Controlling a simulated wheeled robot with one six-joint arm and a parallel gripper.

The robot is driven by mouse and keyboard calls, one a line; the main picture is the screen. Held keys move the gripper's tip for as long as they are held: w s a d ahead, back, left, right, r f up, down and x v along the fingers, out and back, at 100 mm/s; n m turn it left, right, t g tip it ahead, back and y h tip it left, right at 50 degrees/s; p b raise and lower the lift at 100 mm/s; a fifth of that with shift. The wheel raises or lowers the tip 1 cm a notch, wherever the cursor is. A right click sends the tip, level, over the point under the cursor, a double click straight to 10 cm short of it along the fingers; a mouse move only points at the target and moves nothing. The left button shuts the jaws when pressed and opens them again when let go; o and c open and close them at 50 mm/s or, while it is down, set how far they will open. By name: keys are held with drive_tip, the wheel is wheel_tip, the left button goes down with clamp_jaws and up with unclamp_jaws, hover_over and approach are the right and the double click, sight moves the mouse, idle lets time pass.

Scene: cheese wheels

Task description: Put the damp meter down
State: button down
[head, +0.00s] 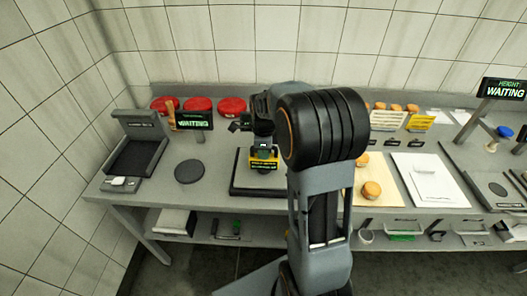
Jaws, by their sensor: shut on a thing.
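My gripper (263,146) is above the grey bench, left of my arm's large black joint. It is shut on a small yellow and black device with a green patch, which I take to be the damp meter (264,164). The meter shows just below the gripper, in front of a black-framed tray (239,188). I cannot tell whether the meter touches the tray or hangs above it. My arm hides the tray's right part, and the fingertips are small and hard to make out.
Left of the tray are a dark round pad (189,172), a green "WAITING" display (193,121), several red wheels (198,104) and a black open case (135,155). Right of my arm are a cream board (380,190) with orange-brown wheels and a white sheet (428,180). Bare bench (160,190) shows at front left.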

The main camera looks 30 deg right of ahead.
drive_tip(key=c, duration=1.1)
unclamp_jaws()
drive_tip(key=shift+f, duration=0.1)
wheel_tip(320, 180, up, 12)
drive_tip(key=shift+f, duration=0.25)
drive_tip(key=shift+r, duration=0.3)
drive_tip(key=s+a+f+n+t, duration=0.1)
drive_tip(key=s+a+n, duration=0.2)
drive_tip(key=s+n, duration=0.2)
drive_tip(key=s+a+f+n+t, duration=0.1)
drive_tip(key=s+n, duration=0.4)
drive_tip(key=n, duration=0.6)
drive_tip(key=s+a+f+n+t, duration=0.1)
drive_tip(key=s+a+n+t, duration=0.1)
drive_tip(key=s+a+n, duration=0.3)
drive_tip(key=shift+s+a+f+n, duration=0.15)
drive_tip(key=shift+s+n, duration=0.15)
drive_tip(key=shift+n, duration=0.4)
drive_tip(key=shift+s+a+r+n, duration=0.1)
drive_tip(key=shift+s+n, duration=0.15)
drive_tip(key=shift+n, duration=0.45)
